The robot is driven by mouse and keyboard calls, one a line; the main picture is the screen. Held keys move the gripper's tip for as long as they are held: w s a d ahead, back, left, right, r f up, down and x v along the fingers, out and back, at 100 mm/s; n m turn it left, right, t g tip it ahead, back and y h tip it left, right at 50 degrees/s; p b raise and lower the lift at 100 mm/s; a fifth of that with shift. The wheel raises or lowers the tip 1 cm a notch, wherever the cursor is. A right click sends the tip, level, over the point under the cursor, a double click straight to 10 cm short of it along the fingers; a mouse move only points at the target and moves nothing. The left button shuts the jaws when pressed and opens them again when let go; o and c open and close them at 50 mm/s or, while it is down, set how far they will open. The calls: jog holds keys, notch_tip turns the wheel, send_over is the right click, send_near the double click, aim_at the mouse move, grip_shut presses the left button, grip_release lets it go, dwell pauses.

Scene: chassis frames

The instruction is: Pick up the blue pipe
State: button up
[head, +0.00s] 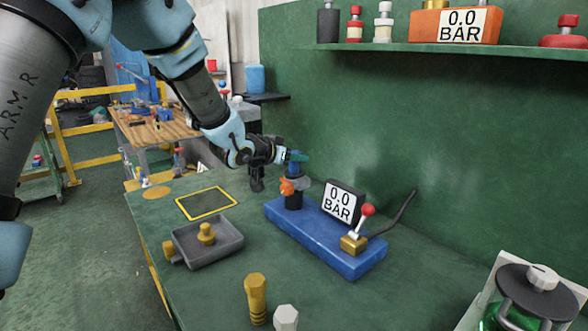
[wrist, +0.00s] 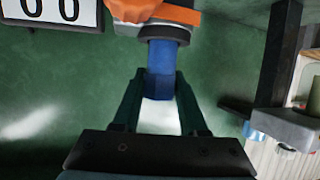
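The blue pipe (wrist: 162,62) is a short upright piece. One end is in the orange and grey clamp (wrist: 155,14) of the blue test stand. In the head view the pipe (head: 294,166) shows only as a small blue piece above the orange clamp (head: 289,187). My gripper (wrist: 162,78) has its dark green fingers on both sides of the pipe's free end, flush against it with no gap that I can see. In the head view my gripper (head: 297,156) reaches the pipe's top from the left.
The blue stand (head: 325,240) carries a 0.0 BAR gauge (head: 342,204) and a red-knobbed lever (head: 366,211). A grey tray (head: 225,246) with brass fittings and a yellow-outlined square (head: 207,203) lie left. A shelf (head: 470,49) runs along the green wall above.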

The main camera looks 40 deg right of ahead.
grip_shut()
jog(key=shift+r, duration=0.15)
